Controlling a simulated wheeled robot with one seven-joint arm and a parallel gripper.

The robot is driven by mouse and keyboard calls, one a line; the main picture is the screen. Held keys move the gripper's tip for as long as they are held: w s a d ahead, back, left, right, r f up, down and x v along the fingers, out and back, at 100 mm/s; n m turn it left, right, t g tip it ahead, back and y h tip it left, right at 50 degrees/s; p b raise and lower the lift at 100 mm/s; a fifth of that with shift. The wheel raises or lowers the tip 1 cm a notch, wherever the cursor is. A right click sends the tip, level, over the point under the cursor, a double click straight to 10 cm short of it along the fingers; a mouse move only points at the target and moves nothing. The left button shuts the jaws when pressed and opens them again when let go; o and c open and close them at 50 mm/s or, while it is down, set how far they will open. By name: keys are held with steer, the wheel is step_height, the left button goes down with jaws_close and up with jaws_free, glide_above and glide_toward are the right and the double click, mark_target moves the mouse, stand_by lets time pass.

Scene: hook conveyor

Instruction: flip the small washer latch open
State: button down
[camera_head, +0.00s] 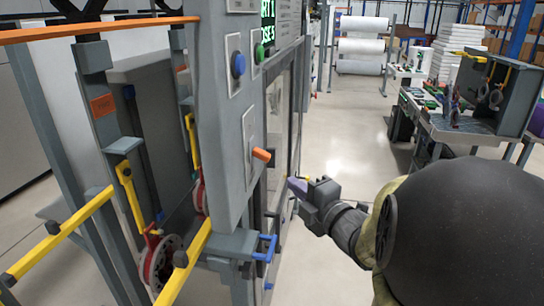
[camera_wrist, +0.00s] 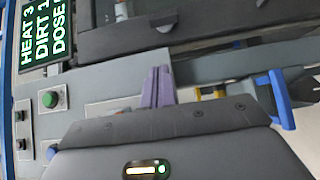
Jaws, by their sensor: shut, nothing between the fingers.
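A blue handle (camera_head: 266,248) sits on a grey bracket low on the washer cabinet's near edge in the head view. A blue handle (camera_wrist: 277,98) also shows at the right of the wrist view, with a small yellow part (camera_wrist: 212,92) to its left. No label shows which part is the latch. My gripper (camera_head: 297,186) is beside the cabinet's front, above and right of the blue handle. Its purple fingers (camera_wrist: 157,88) are together and empty in front of the grey cabinet face. I cannot tell whether the fingertips touch it.
The grey cabinet (camera_head: 215,110) has an orange lever (camera_head: 261,155), a blue button (camera_head: 238,64) and a green button (camera_head: 259,53). Yellow rails (camera_head: 60,232) and hanging hooks are at left. A cluttered bench (camera_head: 462,131) stands at right. The floor (camera_head: 345,130) between is clear.

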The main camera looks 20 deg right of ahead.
steer(key=w+p, duration=0.8)
steer(key=w, duration=0.4)
steer(key=shift+w+d, duration=0.25)
steer(key=shift+d, duration=0.05)
stand_by(0.4)
